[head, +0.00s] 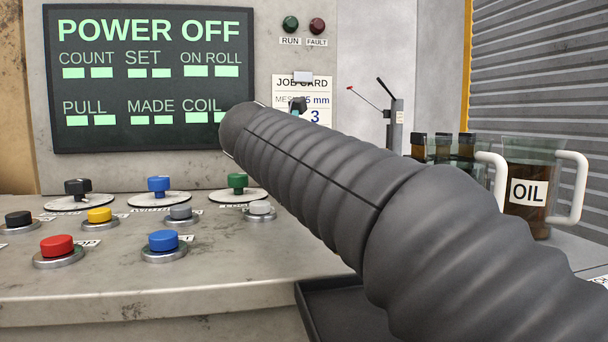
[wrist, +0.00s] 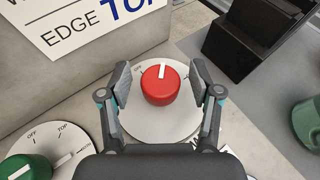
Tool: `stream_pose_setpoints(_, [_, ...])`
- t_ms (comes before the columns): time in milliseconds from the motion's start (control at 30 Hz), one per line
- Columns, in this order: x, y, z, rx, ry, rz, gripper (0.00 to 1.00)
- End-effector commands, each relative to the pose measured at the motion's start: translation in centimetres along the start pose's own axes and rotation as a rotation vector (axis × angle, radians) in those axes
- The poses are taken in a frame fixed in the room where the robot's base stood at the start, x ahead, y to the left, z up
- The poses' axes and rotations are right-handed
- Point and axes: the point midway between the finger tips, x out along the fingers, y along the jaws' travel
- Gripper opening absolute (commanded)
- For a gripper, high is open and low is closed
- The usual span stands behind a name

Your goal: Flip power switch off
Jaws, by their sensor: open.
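A red rotary knob (wrist: 160,88) with a white pointer sits on a round white dial plate (wrist: 186,120) in the wrist view. Its pointer aims toward the top of that picture. My gripper (wrist: 160,77) is open, with one finger on each side of the knob and visible gaps between. In the head view my arm hides this knob and most of the gripper. The screen (head: 150,80) in the head view reads "POWER OFF", with blank-looking green bars under the other labels.
A green knob (wrist: 28,168) stands lower left in the wrist view, a black angled holder (wrist: 262,45) upper right. The head view shows a panel of coloured buttons (head: 57,246), a job card (head: 317,112) and an oil jug (head: 530,185) at right.

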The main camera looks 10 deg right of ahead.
Motion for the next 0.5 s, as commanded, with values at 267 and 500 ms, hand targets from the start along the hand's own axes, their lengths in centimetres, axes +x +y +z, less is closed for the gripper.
stream_pose_setpoints(267, [-0.02,0.00,0.00,0.000,0.000,0.000,0.03])
stream_pose_setpoints(500, [-0.10,0.02,0.02,-0.005,0.000,0.013,0.03])
